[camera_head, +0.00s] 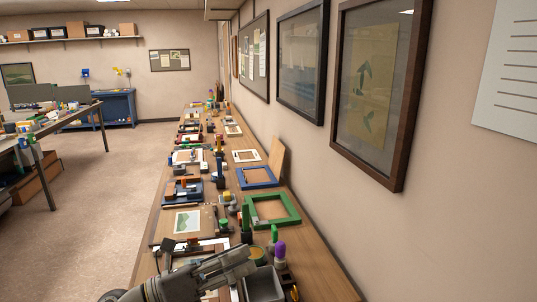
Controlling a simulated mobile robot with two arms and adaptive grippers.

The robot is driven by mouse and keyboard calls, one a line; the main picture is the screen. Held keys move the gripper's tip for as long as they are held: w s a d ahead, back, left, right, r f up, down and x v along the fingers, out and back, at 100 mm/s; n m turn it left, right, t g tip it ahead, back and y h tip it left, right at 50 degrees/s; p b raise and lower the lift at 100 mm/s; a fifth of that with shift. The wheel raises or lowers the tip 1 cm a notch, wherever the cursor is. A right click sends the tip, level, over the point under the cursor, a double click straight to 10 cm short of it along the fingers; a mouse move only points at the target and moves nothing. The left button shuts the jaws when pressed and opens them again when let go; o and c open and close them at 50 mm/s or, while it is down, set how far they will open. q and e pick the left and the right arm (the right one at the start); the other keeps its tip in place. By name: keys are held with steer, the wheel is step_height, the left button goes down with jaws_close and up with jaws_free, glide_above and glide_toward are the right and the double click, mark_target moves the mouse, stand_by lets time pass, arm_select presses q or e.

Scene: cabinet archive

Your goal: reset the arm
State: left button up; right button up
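My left gripper (248,262) reaches in from the bottom left over the near end of a long wooden workbench (312,262). It is grey and points to the right, and its fingers overlap in this view, so whether it is open or shut cannot be told. I see nothing clearly held in it. My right gripper is not in view.
Green (271,208) and blue (258,177) frames lie on the bench. Framed pictures (378,85) hang on the right wall. The floor (115,185) at left is open.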

arm_select(q)
steer(key=w+a+f+n+t+y, duration=0.1)
steer(key=a+n+t+y, duration=0.25)
steer(key=n+t, duration=0.4)
steer(key=w+a+n+t+y, duration=0.1)
steer(key=a+n+t+y, duration=0.3)
steer(key=n, duration=0.7)
steer(key=s+a+f+n+g+y, duration=0.2)
steer(key=a+f+n+y, duration=0.25)
steer(key=f+n, duration=0.25)
steer(key=s+a+f+n+g+y, duration=0.3)
steer(key=f+n+y, duration=0.3)
steer(key=f+n, duration=0.1)
steer(key=s+f+n+g, duration=0.4)
steer(key=s+f+g, duration=0.3)
steer(key=s, duration=0.5)
steer(key=s+f+n+g, duration=0.3)
steer(key=s+f+g, duration=0.2)
steer(key=s+f, duration=0.55)
step_height(320, 180, down, 24)
steer(key=s, duration=0.2)
steer(key=s+a+f+g, duration=0.2)
steer(key=s+f, duration=1.4)
steer(key=s, duration=0.1)
steer(key=shift+a+f, duration=0.25)
